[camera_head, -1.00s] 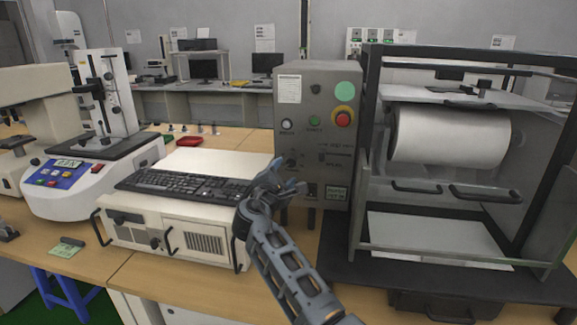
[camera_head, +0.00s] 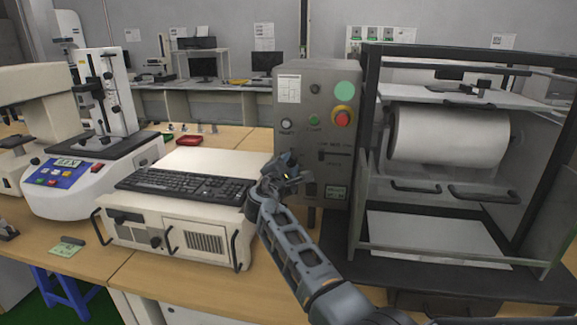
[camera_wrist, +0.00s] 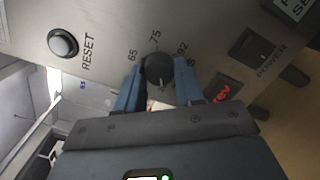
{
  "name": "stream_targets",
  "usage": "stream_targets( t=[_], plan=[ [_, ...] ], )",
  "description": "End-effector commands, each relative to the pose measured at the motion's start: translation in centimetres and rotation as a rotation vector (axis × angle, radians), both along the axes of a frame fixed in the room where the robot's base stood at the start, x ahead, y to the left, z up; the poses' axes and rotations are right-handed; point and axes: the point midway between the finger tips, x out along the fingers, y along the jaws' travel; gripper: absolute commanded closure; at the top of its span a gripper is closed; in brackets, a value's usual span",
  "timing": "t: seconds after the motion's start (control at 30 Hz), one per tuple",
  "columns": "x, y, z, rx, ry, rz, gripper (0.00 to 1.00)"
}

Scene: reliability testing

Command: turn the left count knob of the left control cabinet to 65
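The grey control cabinet (camera_head: 319,80) stands upright on the table, right of the white computer case. My gripper (camera_head: 284,167) is at its lower left front, hiding the knob there in the head view. In the wrist view a round dark knob (camera_wrist: 158,68) is between the two blue fingertips of my gripper (camera_wrist: 159,72). Labels 65 and 75 stand around the knob, with another number to the right, partly hidden. One finger is on each side, very close to the knob. Whether they touch or squeeze it cannot be told. The knob's exact setting is not clear.
A RESET button (camera_wrist: 63,43) is left of the knob and a POWER switch (camera_wrist: 250,45) right of it. A red emergency button (camera_head: 343,117) is higher on the cabinet. The keyboard (camera_head: 185,185) lies left on the computer case; a framed roller machine (camera_head: 450,145) is close on the right.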

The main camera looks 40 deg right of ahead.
Motion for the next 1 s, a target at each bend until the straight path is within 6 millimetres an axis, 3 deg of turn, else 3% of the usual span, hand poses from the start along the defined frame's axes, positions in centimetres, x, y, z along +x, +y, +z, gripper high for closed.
stream_targets(
  t=[0.33,0.67,1.0],
  plan=[
    [-0.02,0.00,-0.04,0.001,0.000,-0.001,0.96],
    [-0.02,0.01,-0.22,0.033,-0.044,-0.001,0.96],
    [-0.04,-0.02,-0.44,0.184,-0.237,-0.002,0.96]
  ],
)
